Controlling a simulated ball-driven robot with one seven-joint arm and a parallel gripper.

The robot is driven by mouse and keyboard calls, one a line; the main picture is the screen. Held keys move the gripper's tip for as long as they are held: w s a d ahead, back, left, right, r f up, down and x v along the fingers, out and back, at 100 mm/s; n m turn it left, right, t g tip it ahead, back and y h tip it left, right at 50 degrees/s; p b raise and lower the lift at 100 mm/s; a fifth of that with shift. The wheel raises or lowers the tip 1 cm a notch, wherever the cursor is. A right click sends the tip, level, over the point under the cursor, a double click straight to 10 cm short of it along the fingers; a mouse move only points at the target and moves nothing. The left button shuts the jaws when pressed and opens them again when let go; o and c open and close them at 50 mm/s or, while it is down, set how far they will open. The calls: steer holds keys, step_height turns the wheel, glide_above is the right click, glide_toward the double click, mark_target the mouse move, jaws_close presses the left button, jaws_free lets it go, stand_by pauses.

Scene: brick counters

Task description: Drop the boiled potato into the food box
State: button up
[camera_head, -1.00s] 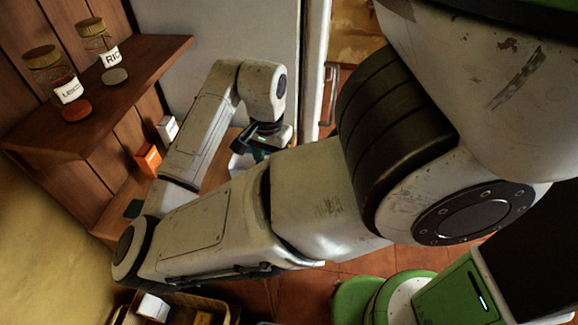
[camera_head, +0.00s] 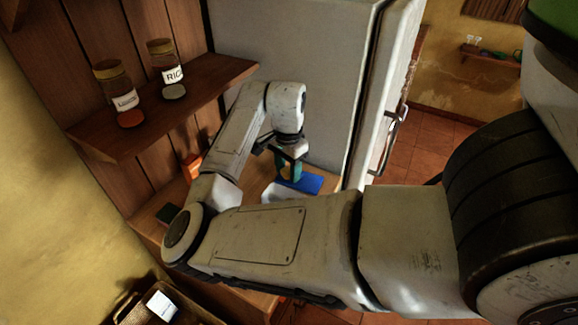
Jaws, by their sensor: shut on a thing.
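My gripper (camera_head: 289,164) points down over the counter, below the bent end of my arm. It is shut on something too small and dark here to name. Teal shows at its fingers. I cannot make out the boiled potato anywhere. A flat blue thing (camera_head: 309,184) lies on the counter just below and right of the gripper. A white thing (camera_head: 274,195), partly hidden by my arm, is below and left of the gripper. I cannot tell which of these, if either, is the food box.
A wooden shelf (camera_head: 200,93) holds a jar of lentils (camera_head: 121,98) and a jar of rice (camera_head: 169,72). An orange box (camera_head: 191,166) stands on the wooden counter (camera_head: 258,180) by the wall. A grey fridge (camera_head: 290,50) stands behind. A basket (camera_head: 190,308) is at bottom left.

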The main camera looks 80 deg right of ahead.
mark_target(288, 169)
step_height(288, 169, down, 2)
steer(key=shift+f+b, duration=0.25)
steer(key=shift+b, duration=0.45)
steer(key=shift+w, duration=0.1)
steer(key=o, duration=1.1)
steer(key=shift+r, duration=0.1)
step_height(288, 169, up, 11)
steer(key=shift+f+b, duration=0.15)
steer(key=shift+b, duration=0.5)
